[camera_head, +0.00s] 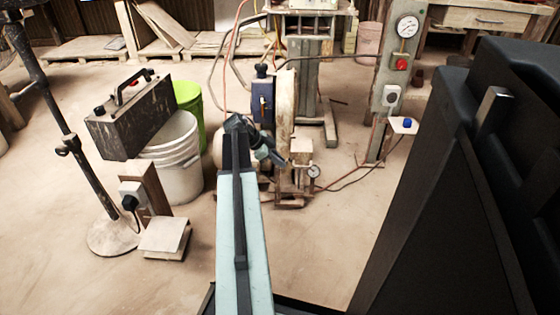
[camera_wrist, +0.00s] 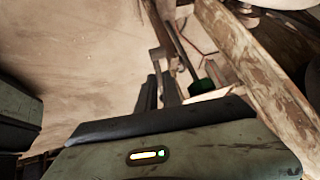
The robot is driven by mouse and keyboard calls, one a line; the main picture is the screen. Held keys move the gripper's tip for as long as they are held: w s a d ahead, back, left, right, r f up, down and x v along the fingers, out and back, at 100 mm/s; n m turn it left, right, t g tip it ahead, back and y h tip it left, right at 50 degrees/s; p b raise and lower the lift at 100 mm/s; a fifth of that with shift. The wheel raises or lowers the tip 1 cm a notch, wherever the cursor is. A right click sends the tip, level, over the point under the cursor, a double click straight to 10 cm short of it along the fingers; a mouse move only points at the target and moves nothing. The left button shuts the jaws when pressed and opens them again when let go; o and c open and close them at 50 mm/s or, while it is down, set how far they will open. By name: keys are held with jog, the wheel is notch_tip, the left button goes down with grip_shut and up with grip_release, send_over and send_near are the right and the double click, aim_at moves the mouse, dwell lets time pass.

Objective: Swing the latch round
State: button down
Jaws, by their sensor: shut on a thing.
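My gripper (camera_head: 280,160) is at the end of my pale arm, beside the lower part of the worn press (camera_head: 285,105) in the head view. In the wrist view my gripper's dark fingers (camera_wrist: 163,84) point away over the floor, close together. They are shut on a narrow part, which I take to be the latch; its shape is mostly hidden. A dark green knob (camera_wrist: 205,87) shows just right of the fingers. A worn wooden-looking beam (camera_wrist: 255,75) of the press runs diagonally on the right.
White buckets (camera_head: 175,165) and a green bin (camera_head: 191,103) stand left of the press. A grey post with a gauge (camera_head: 397,60) stands right of it, with cables on the floor. A stand with a round base (camera_head: 112,238) is at left. Open floor lies in front.

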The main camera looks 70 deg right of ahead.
jog(key=c, duration=1.8)
grip_release()
jog(key=shift+s+d, duration=0.15)
jog(key=shift+s, duration=0.1)
jog(key=p+v, duration=0.6)
jog(key=v, duration=0.1)
jog(key=shift+w+r, duration=0.25)
jog(key=shift+r, duration=0.05)
